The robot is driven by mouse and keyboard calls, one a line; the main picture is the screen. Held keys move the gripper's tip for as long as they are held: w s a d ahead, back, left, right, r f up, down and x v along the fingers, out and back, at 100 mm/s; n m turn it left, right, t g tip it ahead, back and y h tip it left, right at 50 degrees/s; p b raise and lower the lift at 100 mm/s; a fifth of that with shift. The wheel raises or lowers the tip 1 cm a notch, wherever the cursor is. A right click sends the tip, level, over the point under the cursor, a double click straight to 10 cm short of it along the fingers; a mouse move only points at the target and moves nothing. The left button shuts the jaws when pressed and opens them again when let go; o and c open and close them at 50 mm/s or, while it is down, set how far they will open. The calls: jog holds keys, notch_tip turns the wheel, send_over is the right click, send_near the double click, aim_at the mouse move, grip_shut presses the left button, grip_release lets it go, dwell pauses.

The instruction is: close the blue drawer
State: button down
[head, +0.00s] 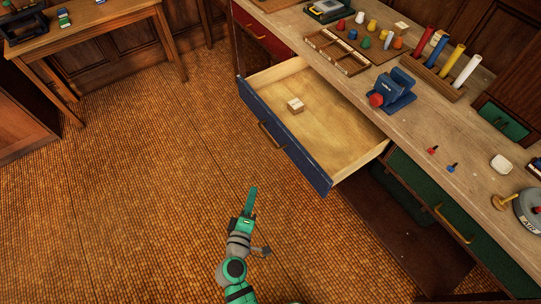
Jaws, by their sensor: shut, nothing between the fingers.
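The blue drawer (284,142) is pulled far out from under the wooden bench. Its blue front with a brass handle (271,136) faces lower left. A small wooden block with a pale top (295,105) lies inside it. My gripper (252,190) is shut and empty. In the picture it shows below the drawer front, left of the drawer's near right corner, with a gap between them. How far it is from the front in depth is hard to tell.
The bench top (365,95) carries a blue device (392,92), a rack of coloured tubes (440,67) and small pegs. A green drawer (440,212) and a red drawer (262,38) flank the blue one. The tiled floor (150,190) to the left is clear.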

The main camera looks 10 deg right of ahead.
jog(key=w+d+h, duration=0.1)
jog(key=w+d, duration=0.8)
jog(key=w, duration=0.4)
jog(key=shift+d+r+t+h, duration=0.3)
jog(key=shift+r+h, duration=0.1)
jog(key=shift+r, duration=0.05)
jog(key=shift+w, duration=0.1)
